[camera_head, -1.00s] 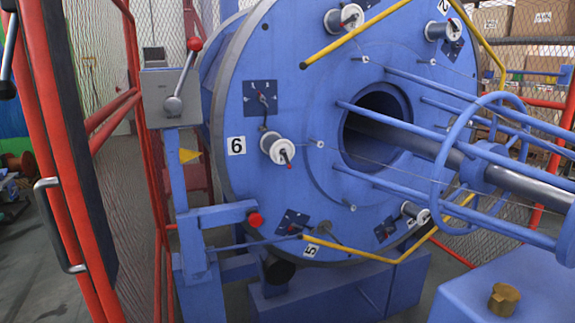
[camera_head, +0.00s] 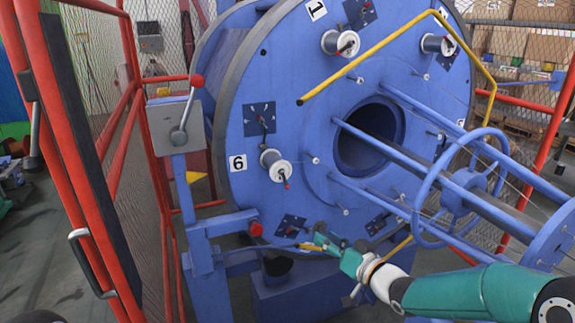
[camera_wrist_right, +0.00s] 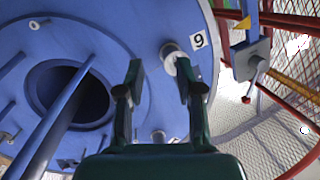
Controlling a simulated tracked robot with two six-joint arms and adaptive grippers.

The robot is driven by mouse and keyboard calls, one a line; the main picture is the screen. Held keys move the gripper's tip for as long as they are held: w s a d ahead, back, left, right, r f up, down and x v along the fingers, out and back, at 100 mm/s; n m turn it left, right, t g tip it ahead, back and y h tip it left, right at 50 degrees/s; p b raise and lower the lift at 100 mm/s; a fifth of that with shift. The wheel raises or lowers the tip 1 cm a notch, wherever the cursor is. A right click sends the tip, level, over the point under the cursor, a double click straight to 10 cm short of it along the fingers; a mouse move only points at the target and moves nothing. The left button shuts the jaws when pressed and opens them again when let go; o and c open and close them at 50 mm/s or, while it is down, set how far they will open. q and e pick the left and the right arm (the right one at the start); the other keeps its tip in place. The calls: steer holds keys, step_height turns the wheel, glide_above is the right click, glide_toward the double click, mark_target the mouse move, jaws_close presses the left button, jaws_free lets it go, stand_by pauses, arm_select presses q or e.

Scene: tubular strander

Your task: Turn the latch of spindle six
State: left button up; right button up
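Spindle six carries a white spool (camera_head: 272,163) on the blue disc, beside the label 6 (camera_head: 237,162). A small red-tipped handle (camera_head: 286,183) sticks out from the spool's front and points downward. Above the spool is a dark blue square plate (camera_head: 259,119) with pale marks and a small dark lever. My right gripper (camera_head: 318,243) is in front of the disc's lower edge, below and right of spool six. The right wrist view shows its two fingers (camera_wrist_right: 160,70) apart with nothing between them. There, the spool (camera_wrist_right: 172,53) appears beyond the right finger. My left gripper is not in view.
A yellow bent bar (camera_head: 375,55) crosses the disc's upper front. Blue rods and a ring (camera_head: 445,170) project at right. A grey lever box (camera_head: 172,125) and red fence frames (camera_head: 70,165) stand at left. A blue bracket with a red knob (camera_head: 255,229) sits near the right gripper.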

step_height(320, 180, up, 7)
steer(key=n+y, duration=0.1)
arm_select(q)
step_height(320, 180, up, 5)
steer(key=p, duration=0.4)
arm_select(e)
glide_toward(287, 183)
steer(key=shift+t, duration=0.3)
steer(key=x, duration=0.6)
steer(key=f+x, duration=0.1)
steer(key=x, duration=0.3)
steer(key=shift+a+f, duration=0.1)
jaws_close()
